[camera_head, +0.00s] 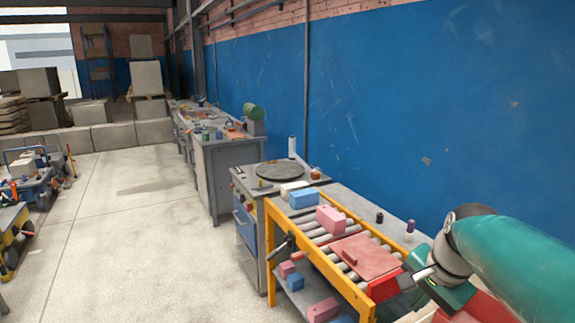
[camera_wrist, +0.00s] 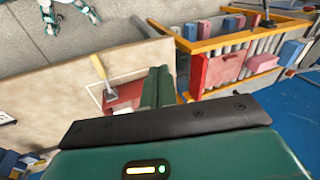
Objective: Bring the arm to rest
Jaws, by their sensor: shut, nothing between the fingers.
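My teal arm (camera_head: 515,255) reaches in from the right edge in the head view, above the near end of the roller stand. In the wrist view my gripper (camera_wrist: 159,75) shows its two green fingers pressed together, with nothing between them. The fingers point out over a beige bench top (camera_wrist: 60,90) beside the roller stand. In the head view the gripper's fingertips cannot be made out clearly.
A yellow-framed roller stand (camera_head: 275,235) carries a red panel (camera_head: 365,256), a pink block (camera_head: 330,219) and a blue block (camera_head: 304,199). A wooden-handled tool (camera_wrist: 99,68) lies on the beige bench. A blue wall (camera_head: 420,110) stands behind.

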